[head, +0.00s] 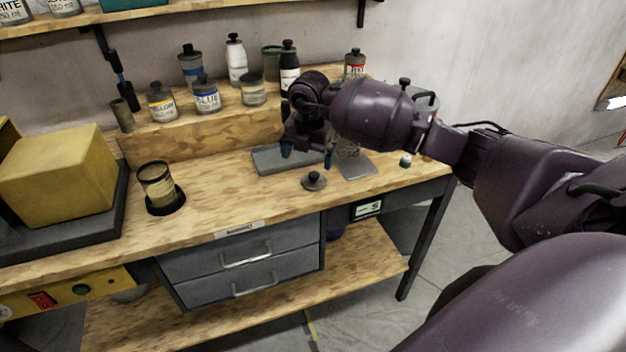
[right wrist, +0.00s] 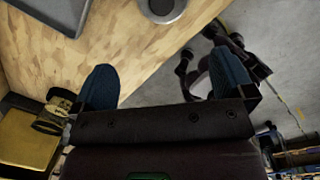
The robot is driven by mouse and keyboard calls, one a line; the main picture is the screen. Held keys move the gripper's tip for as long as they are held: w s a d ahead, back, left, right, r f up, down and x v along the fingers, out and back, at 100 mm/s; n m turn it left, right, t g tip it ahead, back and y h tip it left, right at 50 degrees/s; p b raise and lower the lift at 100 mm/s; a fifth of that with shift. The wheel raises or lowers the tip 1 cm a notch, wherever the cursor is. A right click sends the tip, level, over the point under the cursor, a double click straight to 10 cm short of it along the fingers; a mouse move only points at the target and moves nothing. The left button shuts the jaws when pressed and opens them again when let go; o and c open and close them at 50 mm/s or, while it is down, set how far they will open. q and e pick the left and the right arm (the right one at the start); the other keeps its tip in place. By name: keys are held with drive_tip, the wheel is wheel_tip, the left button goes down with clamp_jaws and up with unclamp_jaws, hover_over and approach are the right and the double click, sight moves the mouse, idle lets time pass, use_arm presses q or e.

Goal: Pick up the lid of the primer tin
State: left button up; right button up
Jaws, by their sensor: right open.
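A small dark round lid with a knob (head: 314,181) lies on the wooden bench top near its front edge. A round grey piece that looks like this lid (right wrist: 162,8) is cut off by the top edge of the right wrist view. My right gripper (head: 307,155) hangs above the bench, a little behind the lid in the head view. Its blue fingertips are apart and empty, as the right wrist view (right wrist: 165,82) also shows. A tin or jar (head: 348,158) is partly hidden behind my right gripper; I cannot read its label. My left gripper is out of view.
A grey tray (head: 268,164) lies behind the lid. A flat grey plate (head: 357,168) is to its right. A jar (head: 156,184) stands on a black ring at left, near a yellow block (head: 58,168). Several paint bottles stand on the raised shelf (head: 215,130).

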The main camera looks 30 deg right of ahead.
sight(314, 174)
drive_tip(key=shift+m+h, duration=0.4)
drive_tip(key=shift+h, duration=0.3)
drive_tip(key=d+f, duration=0.1)
drive_tip(key=f, duration=0.1)
drive_tip(key=w+d+f, duration=0.1)
drive_tip(key=d+f, duration=0.1)
drive_tip(key=f, duration=0.4)
drive_tip(key=shift+w+a, duration=0.1)
drive_tip(key=shift+w, duration=0.3)
drive_tip(key=shift+f, duration=0.55)
drive_tip(key=c, duration=1)
